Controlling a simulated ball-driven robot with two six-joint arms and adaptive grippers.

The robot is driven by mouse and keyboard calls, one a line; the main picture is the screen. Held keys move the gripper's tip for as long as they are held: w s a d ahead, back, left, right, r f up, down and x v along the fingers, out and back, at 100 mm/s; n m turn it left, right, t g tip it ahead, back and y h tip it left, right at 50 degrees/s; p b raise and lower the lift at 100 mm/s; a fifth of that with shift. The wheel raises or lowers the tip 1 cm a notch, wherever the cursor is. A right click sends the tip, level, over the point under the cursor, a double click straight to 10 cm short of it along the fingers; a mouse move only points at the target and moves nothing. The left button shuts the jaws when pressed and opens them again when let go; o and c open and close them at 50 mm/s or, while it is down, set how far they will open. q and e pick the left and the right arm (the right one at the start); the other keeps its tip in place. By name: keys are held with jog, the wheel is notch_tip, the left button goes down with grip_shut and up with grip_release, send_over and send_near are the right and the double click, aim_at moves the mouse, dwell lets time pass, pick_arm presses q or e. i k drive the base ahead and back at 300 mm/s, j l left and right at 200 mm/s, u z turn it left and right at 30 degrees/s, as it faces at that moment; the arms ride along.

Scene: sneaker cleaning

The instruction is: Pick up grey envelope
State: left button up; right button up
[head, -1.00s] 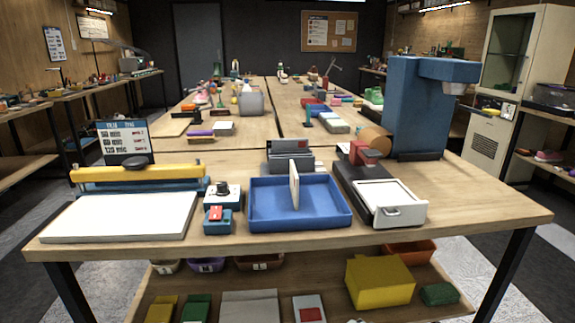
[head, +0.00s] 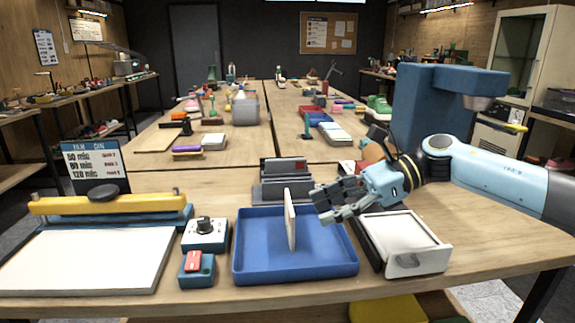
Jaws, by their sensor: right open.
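A thin pale panel (head: 290,222), possibly the envelope, stands upright, nearly edge-on, in the blue tray (head: 250,275). I cannot tell its true colour from this side. Behind the tray, a grey rack (head: 270,192) holds flat grey pieces (head: 284,170) upright, one with a small red mark; these could also be envelopes. My right gripper (head: 322,204) is open and empty, just right of the pale panel and above the tray's right side, its fingers pointing left. It appears apart from the panel. My left gripper is not in view.
A white drawer-like box (head: 412,243) stands right of the tray under my right arm. A blue press-like machine (head: 428,105) stands behind. A knob box (head: 205,234) and a red-switch box (head: 197,268) stand left, beside a white board (head: 90,262) with a yellow bar.

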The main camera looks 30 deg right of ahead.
aim_at(299, 164)
jog(key=i+l, duration=0.85)
jog(key=l, duration=0.1)
